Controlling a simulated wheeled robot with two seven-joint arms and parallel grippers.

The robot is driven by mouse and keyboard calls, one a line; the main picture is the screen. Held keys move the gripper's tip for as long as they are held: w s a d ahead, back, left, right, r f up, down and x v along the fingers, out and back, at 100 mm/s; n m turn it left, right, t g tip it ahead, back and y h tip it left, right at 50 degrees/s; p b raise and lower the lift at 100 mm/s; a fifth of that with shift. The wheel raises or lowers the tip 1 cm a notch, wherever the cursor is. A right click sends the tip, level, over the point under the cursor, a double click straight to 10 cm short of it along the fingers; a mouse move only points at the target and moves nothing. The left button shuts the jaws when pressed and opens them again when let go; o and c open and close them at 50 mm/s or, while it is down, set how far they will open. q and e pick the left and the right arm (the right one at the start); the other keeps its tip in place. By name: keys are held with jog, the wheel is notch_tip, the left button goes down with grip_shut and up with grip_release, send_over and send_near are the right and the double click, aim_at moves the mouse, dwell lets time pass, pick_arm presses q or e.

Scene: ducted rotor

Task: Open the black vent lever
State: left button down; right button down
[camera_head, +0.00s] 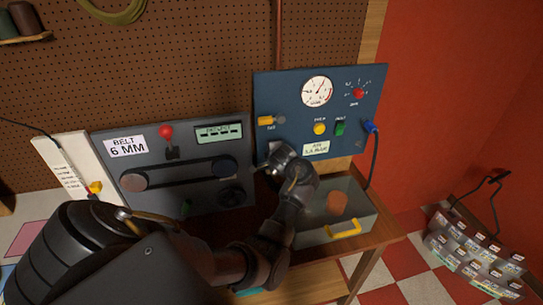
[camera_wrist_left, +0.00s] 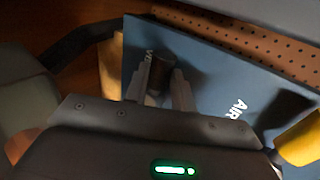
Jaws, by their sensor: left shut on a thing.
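The black vent lever (camera_wrist_left: 160,70) shows in the left wrist view as a dark, short knob in front of the blue air panel (camera_wrist_left: 215,75). A partly covered label starting with "V" is beside it. My left gripper (camera_wrist_left: 160,88) is shut on the lever, with one finger on each side. In the head view my left gripper (camera_head: 268,165) is at the lower left corner of the blue panel (camera_head: 290,135), and the wrist hides the lever there. My right gripper is in neither view.
A clear bin (camera_head: 365,215) is close to my wrist. The belt panel (camera_head: 130,165) stands left.

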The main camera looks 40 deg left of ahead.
pick_arm(q)
jog(key=shift+w+d+r+m+g+y, duration=0.2)
jog(key=shift+w+r+m+g+y, duration=0.15)
jog(key=shift+r+m+g+y, duration=0.45)
jog(key=shift+w+d+r+m+g+y, duration=0.15)
jog(key=shift+w+r+m+g+y, duration=0.3)
jog(key=shift+m+g+y, duration=0.4)
jog(key=shift+r+m, duration=0.15)
jog(key=shift+m, duration=0.1)
jog(key=c, duration=1.2)
grip_release()
jog(key=shift+s, duration=0.15)
jog(key=shift+o, duration=0.2)
jog(key=shift+d, duration=0.1)
jog(key=v, duration=0.7)
jog(key=shift+b, duration=0.45)
